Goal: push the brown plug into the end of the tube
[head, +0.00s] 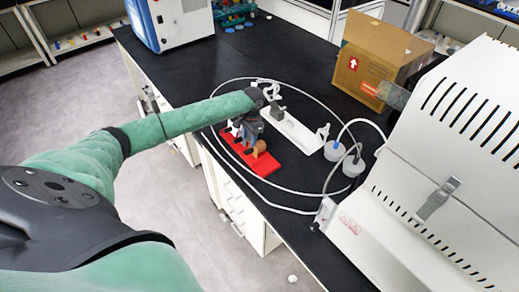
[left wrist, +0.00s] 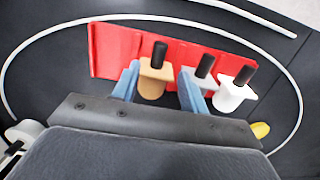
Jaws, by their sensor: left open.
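The brown plug (head: 259,147) stands on a red base (head: 267,165) on the black bench; in the left wrist view the brown plug (left wrist: 152,88) has a dark pin on top. My left gripper (head: 247,131) points down over the red base. In the left wrist view my left gripper (left wrist: 158,90) is open, with one blue finger on each side of the brown plug; I cannot tell whether they touch it. A white tube (head: 318,97) loops around the base on the bench; which part is its end I cannot tell. My right gripper is not in view.
A grey plug (left wrist: 203,72) and a white plug (left wrist: 235,92) stand beside the brown one. A white tray (head: 300,135) with a grey block lies behind. Lidded bottles (head: 353,165), a large white machine (head: 440,190) and a cardboard box (head: 375,60) stand to the right.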

